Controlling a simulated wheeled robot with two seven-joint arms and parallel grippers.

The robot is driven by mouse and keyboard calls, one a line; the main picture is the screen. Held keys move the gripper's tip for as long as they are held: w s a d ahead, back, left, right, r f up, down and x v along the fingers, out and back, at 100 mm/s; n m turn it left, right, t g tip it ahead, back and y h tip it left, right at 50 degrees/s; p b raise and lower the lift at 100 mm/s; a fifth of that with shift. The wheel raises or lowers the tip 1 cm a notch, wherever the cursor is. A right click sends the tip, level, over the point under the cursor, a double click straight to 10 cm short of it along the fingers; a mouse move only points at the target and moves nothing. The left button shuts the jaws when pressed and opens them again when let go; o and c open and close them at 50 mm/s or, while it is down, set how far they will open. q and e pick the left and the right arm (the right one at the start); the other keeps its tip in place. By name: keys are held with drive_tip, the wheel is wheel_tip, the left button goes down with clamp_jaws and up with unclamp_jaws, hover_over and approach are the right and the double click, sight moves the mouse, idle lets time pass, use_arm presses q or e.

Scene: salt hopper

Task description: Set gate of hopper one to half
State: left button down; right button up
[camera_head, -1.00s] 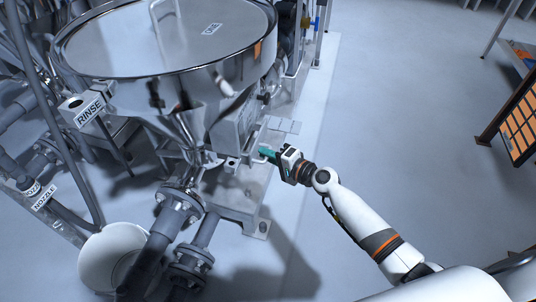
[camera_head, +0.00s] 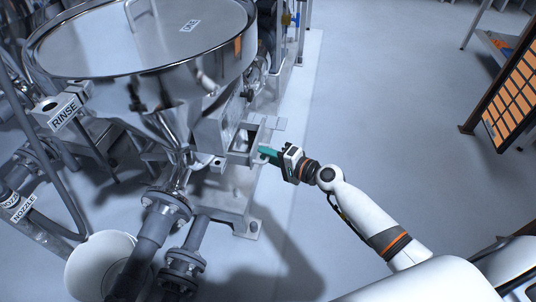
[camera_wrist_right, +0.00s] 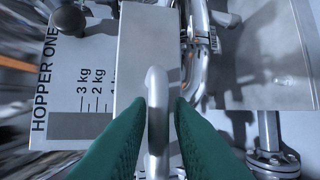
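Hopper one is a shiny steel funnel (camera_head: 165,75) with a round lid, at the upper left in the head view. Its slide gate sits in a metal frame (camera_head: 240,157) at the hopper's lower right. In the right wrist view, a plate lettered HOPPER ONE (camera_wrist_right: 62,75) carries kg marks; the lowest is partly covered by a grey metal block (camera_wrist_right: 148,35). A rounded metal handle (camera_wrist_right: 157,105) runs toward me from this block. My right gripper (camera_head: 266,151) has its green fingers (camera_wrist_right: 160,125) closely around the handle, one on each side. My left gripper is out of view.
A RINSE box (camera_head: 64,113) and NOZZLE-labelled pipes stand at the left. Flanged pipes (camera_head: 165,215) and a white round vessel (camera_head: 100,262) are below the hopper. A rack with orange panels (camera_head: 512,105) stands at the right. The floor between is clear.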

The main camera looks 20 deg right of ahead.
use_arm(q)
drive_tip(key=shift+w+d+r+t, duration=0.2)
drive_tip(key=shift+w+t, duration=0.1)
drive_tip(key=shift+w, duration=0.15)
use_arm(e)
drive_tip(key=v, duration=1.2)
